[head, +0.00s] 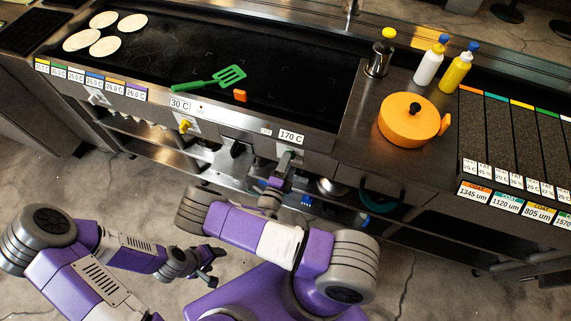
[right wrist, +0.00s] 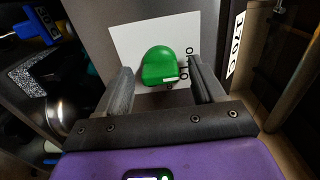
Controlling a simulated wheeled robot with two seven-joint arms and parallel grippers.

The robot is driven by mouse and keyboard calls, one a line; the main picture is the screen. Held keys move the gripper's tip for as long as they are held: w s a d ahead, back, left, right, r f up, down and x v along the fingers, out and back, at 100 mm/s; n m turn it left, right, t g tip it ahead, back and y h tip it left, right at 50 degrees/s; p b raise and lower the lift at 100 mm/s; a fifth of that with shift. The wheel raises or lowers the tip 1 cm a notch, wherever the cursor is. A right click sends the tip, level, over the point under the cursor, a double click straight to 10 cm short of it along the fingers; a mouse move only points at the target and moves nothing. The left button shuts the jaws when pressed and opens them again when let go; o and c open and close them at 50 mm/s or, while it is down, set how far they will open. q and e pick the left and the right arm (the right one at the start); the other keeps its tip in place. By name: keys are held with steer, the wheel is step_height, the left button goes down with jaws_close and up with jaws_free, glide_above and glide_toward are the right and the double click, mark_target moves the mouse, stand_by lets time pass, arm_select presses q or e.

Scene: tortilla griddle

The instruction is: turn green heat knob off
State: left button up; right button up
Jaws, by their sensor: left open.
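The green heat knob (right wrist: 160,64) sits on a white plate (right wrist: 128,45) on the griddle's front panel in the right wrist view. Its small white mark points to the lower right. My right gripper (right wrist: 160,72) is open, with one finger on each side of the knob; I cannot tell whether either finger touches it. In the head view my right gripper (head: 286,163) is at the panel below the 170 C display (head: 291,136) and hides the knob. My left gripper (head: 209,264) is open and empty, low over the floor, away from the griddle.
A yellow knob (head: 185,125) is on the same panel, left of my right gripper. A green spatula (head: 215,79) and several tortillas (head: 119,47) lie on the griddle (head: 165,52). An orange lidded pot (head: 404,121) and bottles (head: 429,62) stand on the right counter.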

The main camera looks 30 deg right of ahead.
steer(key=v, duration=0.7)
steer(key=shift+s+a, duration=0.15)
steer(key=shift+s, duration=0.05)
stand_by(0.4)
